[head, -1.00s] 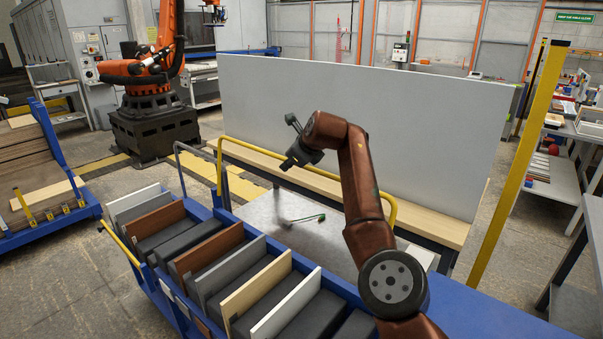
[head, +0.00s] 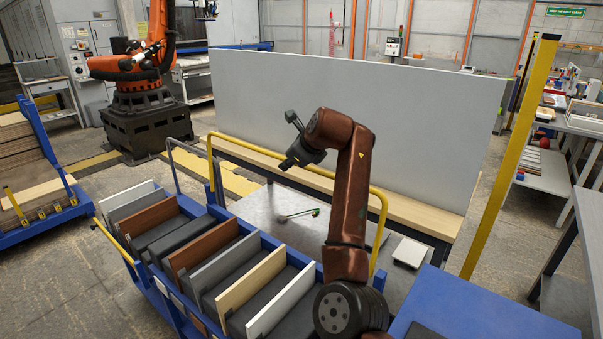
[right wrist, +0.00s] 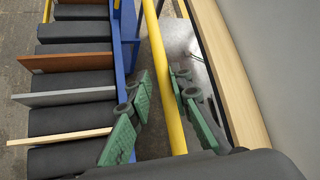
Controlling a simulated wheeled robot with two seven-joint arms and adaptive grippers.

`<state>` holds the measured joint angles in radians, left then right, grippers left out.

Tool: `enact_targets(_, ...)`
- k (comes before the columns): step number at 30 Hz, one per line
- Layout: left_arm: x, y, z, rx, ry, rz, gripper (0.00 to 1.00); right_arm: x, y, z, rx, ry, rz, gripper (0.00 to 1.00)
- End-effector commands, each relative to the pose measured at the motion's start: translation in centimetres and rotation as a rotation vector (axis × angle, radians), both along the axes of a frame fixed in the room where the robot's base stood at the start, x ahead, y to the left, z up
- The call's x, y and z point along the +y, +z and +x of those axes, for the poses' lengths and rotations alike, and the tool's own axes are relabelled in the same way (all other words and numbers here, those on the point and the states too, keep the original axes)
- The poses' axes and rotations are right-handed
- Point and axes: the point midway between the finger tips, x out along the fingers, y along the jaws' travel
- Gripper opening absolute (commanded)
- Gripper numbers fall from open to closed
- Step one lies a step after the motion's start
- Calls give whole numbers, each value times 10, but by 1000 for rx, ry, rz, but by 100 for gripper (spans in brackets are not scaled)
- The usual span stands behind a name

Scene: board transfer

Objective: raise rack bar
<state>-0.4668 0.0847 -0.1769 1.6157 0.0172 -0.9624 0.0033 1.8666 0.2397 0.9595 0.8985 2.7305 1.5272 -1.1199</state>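The yellow rack bar (head: 240,146) is a bent tube above the far long side of the blue board cart (head: 222,213), with its ends turned down. My right gripper (right wrist: 160,103) has green fingers spread apart, with the yellow bar running between them in the right wrist view. I see a gap on both sides of the bar. In the head view my right gripper (head: 290,161) is at the bar's middle stretch, its fingers not clearly visible. My left gripper is not in view.
Several boards and dark pads fill the cart slots. A large grey panel (head: 350,130) stands upright behind the bar on a wooden ledge. A green-tipped item (head: 300,213) lies on the metal plate (head: 262,205). A yellow post (head: 505,170) stands right.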

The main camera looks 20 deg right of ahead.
Motion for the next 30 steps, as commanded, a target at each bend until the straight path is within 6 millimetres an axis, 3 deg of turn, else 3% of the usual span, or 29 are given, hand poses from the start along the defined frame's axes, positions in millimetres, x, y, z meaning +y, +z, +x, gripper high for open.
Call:
enact_targets(16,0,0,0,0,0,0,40,-11,0,-69,-2,1,0,18)
enact_targets(30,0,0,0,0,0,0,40,-12,0,-78,-2,1,1,18)
